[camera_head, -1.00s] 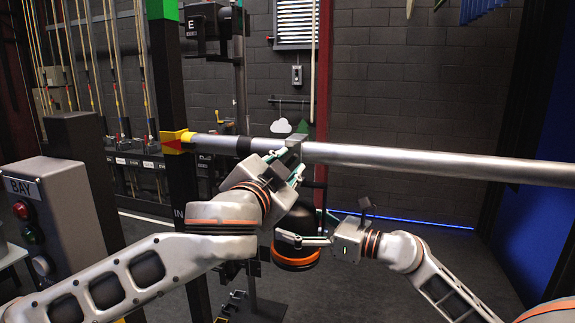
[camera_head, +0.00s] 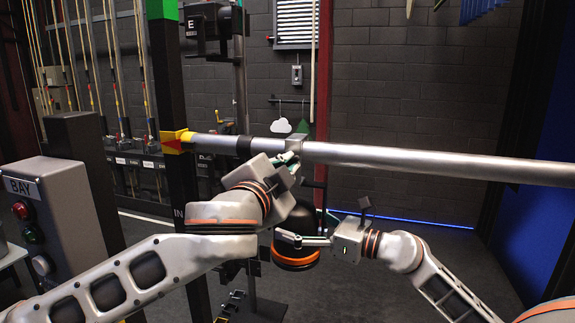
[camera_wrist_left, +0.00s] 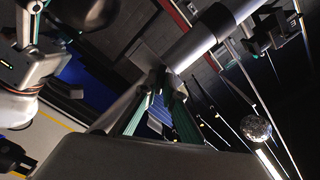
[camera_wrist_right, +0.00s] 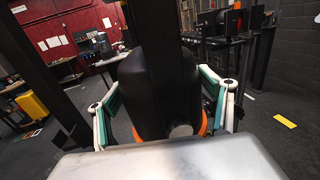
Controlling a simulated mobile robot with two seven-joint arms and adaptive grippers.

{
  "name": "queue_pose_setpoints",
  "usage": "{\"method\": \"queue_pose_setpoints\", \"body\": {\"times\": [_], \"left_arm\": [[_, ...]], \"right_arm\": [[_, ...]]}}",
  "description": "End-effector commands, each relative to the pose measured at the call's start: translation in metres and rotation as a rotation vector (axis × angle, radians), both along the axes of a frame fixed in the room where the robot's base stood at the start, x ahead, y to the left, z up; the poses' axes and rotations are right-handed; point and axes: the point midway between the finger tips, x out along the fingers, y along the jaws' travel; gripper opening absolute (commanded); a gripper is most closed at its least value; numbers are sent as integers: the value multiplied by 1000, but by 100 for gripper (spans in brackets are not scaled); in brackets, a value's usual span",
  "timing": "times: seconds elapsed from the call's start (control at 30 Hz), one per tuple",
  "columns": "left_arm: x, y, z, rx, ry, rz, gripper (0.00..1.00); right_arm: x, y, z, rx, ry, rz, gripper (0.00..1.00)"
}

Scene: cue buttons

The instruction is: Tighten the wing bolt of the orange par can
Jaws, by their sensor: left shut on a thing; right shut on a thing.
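The orange par can (camera_head: 296,262), a black body with an orange ring, hangs below the silver pipe (camera_head: 430,160). My left gripper (camera_head: 292,159) is up at the clamp on the pipe, its fingers closed together. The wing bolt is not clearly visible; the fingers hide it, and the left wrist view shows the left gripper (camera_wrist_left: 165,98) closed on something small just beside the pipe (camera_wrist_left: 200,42). My right gripper (camera_head: 305,240) is shut on the can from the right. In the right wrist view its fingers lie on both sides of the black can body (camera_wrist_right: 150,90).
A grey BAY button box (camera_head: 65,210) with red and green buttons stands at the left. A black post (camera_head: 168,90) with a yellow and red bracket (camera_head: 176,142) carries the pipe's left end.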

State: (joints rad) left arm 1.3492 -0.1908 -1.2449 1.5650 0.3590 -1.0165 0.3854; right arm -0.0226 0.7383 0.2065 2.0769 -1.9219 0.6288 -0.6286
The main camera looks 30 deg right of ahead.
Motion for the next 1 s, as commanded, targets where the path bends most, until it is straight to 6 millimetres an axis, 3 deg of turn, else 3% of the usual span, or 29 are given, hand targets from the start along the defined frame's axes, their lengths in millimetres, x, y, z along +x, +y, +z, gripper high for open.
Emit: {"method": "queue_pose_setpoints", "body": {"times": [0.1, 0.2, 0.67, 1.0], "left_arm": [[0, 0, 0, -1, 1, 0, 0], [0, 0, 0, -1, 1, 0, 25], [-4, 5, 0, -1, 3, -1, 25], [-38, 45, 0, -3, 4, -2, 25]], "right_arm": [[0, 0, 0, 0, -1, -1, 25], [0, 0, 0, 0, -1, -1, 25], [0, 0, 0, 0, -1, -1, 25], [0, 0, 0, 1, 0, -1, 25]]}}
